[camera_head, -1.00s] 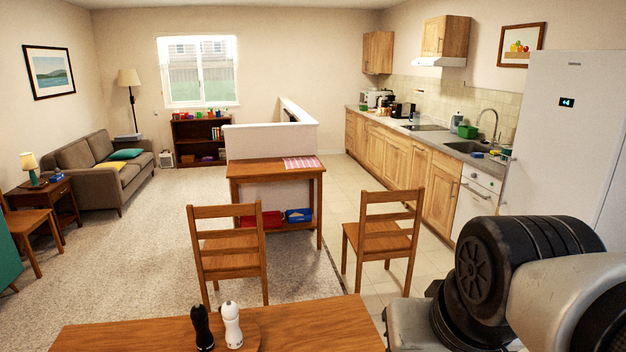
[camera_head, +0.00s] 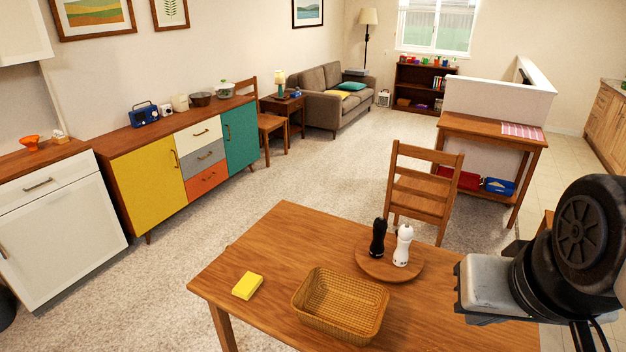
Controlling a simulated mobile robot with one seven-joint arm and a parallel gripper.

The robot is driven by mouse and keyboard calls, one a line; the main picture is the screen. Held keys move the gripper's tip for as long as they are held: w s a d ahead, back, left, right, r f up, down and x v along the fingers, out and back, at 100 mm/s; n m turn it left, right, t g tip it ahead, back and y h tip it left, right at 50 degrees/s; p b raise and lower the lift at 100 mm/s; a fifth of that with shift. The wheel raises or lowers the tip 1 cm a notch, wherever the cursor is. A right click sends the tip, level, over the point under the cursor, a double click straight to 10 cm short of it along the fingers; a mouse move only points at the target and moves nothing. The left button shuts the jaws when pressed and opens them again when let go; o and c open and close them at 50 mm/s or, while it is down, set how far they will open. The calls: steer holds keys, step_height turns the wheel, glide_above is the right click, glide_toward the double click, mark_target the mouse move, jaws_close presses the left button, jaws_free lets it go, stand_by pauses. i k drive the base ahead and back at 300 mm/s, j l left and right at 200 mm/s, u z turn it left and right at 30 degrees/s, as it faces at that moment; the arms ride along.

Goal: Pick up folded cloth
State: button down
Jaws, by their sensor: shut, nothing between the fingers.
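A flat pink-and-white checked cloth (camera_head: 522,131) lies on the right part of the top of a wooden console table (camera_head: 470,124), against the low white partition. It looks folded, but it is small and far off. My arm shows at the right edge as a black round joint and a grey link. Its gripper fingers are not visible, so I see nothing held.
Carpet at left is open, before a colourful sideboard (camera_head: 146,170).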

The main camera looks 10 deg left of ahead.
mark_target(245, 288)
steer(key=i+u, duration=0.15)
steer(key=u, duration=1.2)
steer(key=k+j+z, duration=0.15)
steer(key=z, duration=0.4)
steer(key=i+l+z, duration=0.1)
steer(key=z, duration=1.05)
steer(key=j+u, duration=0.1)
steer(key=u, duration=1.45)
steer(key=i+j+z, duration=0.1)
steer(key=z, duration=0.25)
steer(key=i+j+z, duration=0.1)
steer(key=z, duration=0.25)
steer(key=j+z, duration=0.1)
steer(key=z, duration=0.25)
steer(key=i+j+z, duration=0.1)
steer(key=j+z, duration=0.2)
steer(key=j, duration=0.2)
steer(key=j+z, duration=0.25)
steer(key=j, duration=0.3)
steer(key=i, duration=0.05)
